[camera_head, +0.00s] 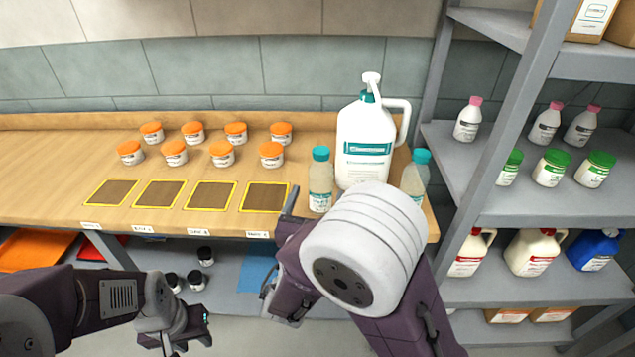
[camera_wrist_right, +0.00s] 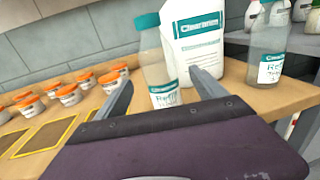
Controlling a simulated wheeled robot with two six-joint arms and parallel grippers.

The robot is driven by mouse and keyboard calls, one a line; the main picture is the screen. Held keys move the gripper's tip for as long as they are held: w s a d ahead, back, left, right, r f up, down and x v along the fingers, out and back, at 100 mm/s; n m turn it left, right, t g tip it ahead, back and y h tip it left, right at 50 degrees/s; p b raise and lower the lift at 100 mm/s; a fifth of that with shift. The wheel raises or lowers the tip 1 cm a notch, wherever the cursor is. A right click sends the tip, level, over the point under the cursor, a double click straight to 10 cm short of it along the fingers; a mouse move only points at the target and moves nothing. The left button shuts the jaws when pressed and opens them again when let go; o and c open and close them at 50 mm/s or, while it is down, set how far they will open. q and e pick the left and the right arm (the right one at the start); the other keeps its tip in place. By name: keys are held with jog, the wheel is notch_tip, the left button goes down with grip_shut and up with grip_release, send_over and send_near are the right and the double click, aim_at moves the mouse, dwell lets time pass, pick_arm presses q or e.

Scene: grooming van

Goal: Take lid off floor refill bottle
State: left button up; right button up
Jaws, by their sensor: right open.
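Two clear refill bottles with teal lids stand on the wooden bench. The left one (camera_head: 320,180) stands left of a large white jug, and its teal lid (camera_head: 320,153) is on. The right one (camera_head: 415,175) stands right of the jug, also lidded. Their small label text is not clear enough to tell which is for floor. My right gripper (camera_head: 292,203) is open and empty, at the bench's front edge. In the right wrist view, the left bottle (camera_wrist_right: 158,70) appears between its fingers, beyond them. My left gripper (camera_head: 196,328) hangs low, in front of the bench; its jaw opening is unclear.
The white pump jug (camera_head: 365,145) stands close between the bottles. Several orange-lidded jars (camera_head: 222,154) and yellow-outlined dark squares (camera_head: 211,196) lie to the left. A grey shelf unit (camera_head: 540,205) with bottles stands at the right. Black-lidded jars (camera_head: 196,283) sit below the bench.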

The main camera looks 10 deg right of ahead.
jog(key=shift+w+d+f, duration=0.1)
jog(key=shift+w+d, duration=0.1)
jog(key=shift+w, duration=0.4)
jog(key=x, duration=0.5)
jog(key=shift+w, duration=0.1)
jog(key=shift+c, duration=0.3)
jog(key=c, duration=1.4)
